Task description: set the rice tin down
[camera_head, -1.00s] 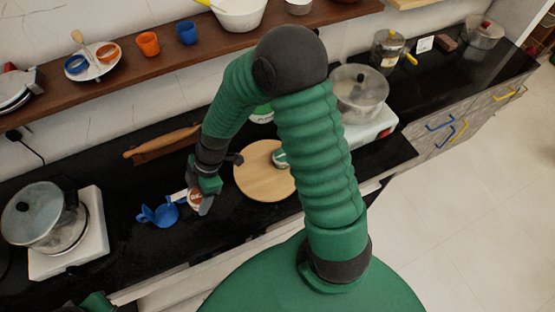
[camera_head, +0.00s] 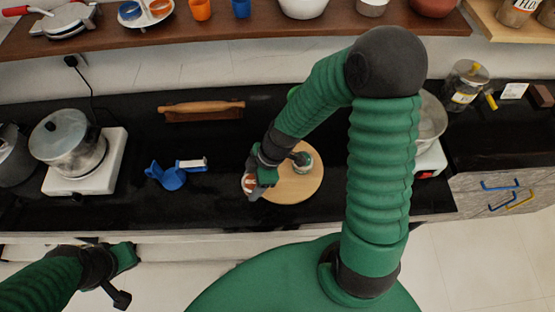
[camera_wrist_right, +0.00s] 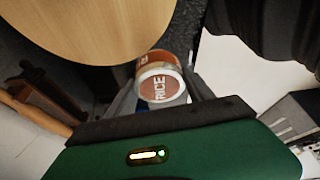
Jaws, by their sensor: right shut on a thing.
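The rice tin (camera_wrist_right: 160,88), with a brown and white lid lettered RICE, is held between the fingers of my right gripper (camera_wrist_right: 162,92). In the head view my right gripper (camera_head: 254,186) is at the left edge of the round wooden board (camera_head: 302,190), and the tin (camera_head: 247,183) shows partly beside it. The tin's height above the counter is hard to tell. My left gripper (camera_head: 122,276) is low at the left, in front of the counter, away from the tin; its opening is unclear.
Blue items (camera_head: 167,177) lie on the black counter to the left. A rolling pin (camera_head: 202,107) lies behind, and a pot (camera_head: 66,145) stands on a white stove at left. Some counter between is bare.

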